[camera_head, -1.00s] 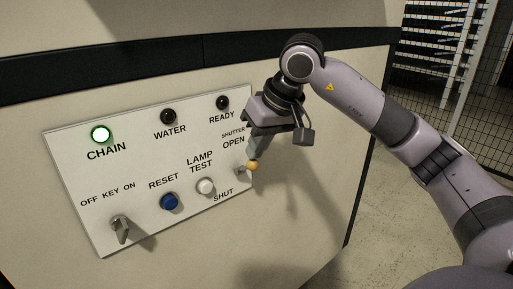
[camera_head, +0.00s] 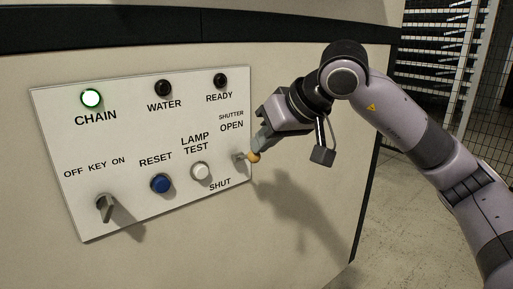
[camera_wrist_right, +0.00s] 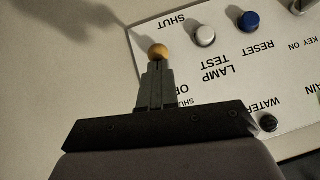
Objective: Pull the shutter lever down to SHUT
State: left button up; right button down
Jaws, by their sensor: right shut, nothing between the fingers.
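The shutter lever, a short metal stem with an orange ball knob (camera_head: 254,156), sticks out at the right edge of the white control panel (camera_head: 140,205). It stands between the OPEN and SHUT labels. My right gripper (camera_head: 258,147) is shut, with its fingertips at the knob and nothing held between them. In the right wrist view the knob (camera_wrist_right: 158,51) shows just beyond the closed fingertips (camera_wrist_right: 156,66); they look to touch or nearly touch it. My left gripper is not in view.
The panel also holds a white lamp test button (camera_head: 201,171), a blue reset button (camera_head: 160,184) and a key switch (camera_head: 105,208). The CHAIN lamp (camera_head: 91,98) glows green; WATER (camera_head: 163,88) and READY (camera_head: 220,80) are dark. A mesh fence (camera_head: 480,110) stands at the right.

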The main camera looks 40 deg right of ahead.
pick_arm(q)
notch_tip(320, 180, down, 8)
jog(key=b, duration=0.6)
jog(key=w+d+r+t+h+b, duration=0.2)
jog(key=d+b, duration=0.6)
jog(key=b, duration=0.5)
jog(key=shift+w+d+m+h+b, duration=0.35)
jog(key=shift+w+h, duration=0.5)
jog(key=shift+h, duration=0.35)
pick_arm(e)
notch_tip(320, 180, down, 10)
jog(key=s+t+y, duration=0.1)
jog(key=t, duration=0.6)
jog(key=shift+s+r+n, duration=0.15)
jog(key=shift+r+n, duration=0.05)
jog(key=shift+n, duration=0.1)
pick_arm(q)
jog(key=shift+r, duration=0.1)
